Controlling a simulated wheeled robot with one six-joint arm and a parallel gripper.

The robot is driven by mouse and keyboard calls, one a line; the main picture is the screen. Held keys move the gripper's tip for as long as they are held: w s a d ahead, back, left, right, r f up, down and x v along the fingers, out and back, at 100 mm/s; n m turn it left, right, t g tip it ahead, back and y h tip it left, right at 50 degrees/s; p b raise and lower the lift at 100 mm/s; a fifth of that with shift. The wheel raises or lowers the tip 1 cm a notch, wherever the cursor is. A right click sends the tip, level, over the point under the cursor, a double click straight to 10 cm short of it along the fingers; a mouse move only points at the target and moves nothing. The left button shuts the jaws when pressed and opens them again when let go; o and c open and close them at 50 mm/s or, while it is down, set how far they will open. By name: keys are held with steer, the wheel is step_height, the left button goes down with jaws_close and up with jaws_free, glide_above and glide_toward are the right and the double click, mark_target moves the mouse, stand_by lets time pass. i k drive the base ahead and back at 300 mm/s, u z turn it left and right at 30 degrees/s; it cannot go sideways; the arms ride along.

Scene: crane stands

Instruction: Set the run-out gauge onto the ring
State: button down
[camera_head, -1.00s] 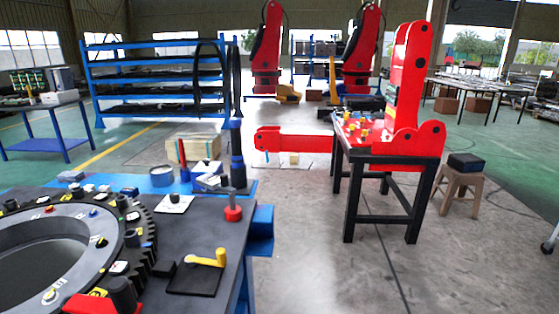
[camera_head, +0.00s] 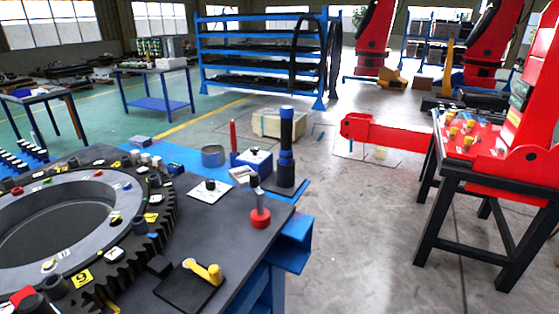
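The ring (camera_head: 110,225) is a large grey ring with black outer teeth, lying flat on the dark workbench at the left. Small black, white and coloured pieces and yellow labels sit around its top face. A red-based piece with a grey stem and dark top (camera_head: 260,212) stands upright near the bench's right edge, apart from the ring. It may be the run-out gauge, but I cannot tell for sure. My gripper is not in view.
A yellow handle (camera_head: 205,272) lies on a black plate. A tall black-and-blue cylinder (camera_head: 286,150), a grey round tin (camera_head: 213,156) and a red upright piece stand at the bench's back. A black-legged table (camera_head: 460,215) stands right.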

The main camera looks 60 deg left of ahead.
mark_target(243, 176)
steer(key=u, duration=0.3)
steer(key=i, duration=0.7)
steer(key=u, duration=1.2)
steer(key=i, duration=0.55)
steer(key=u, duration=0.6)
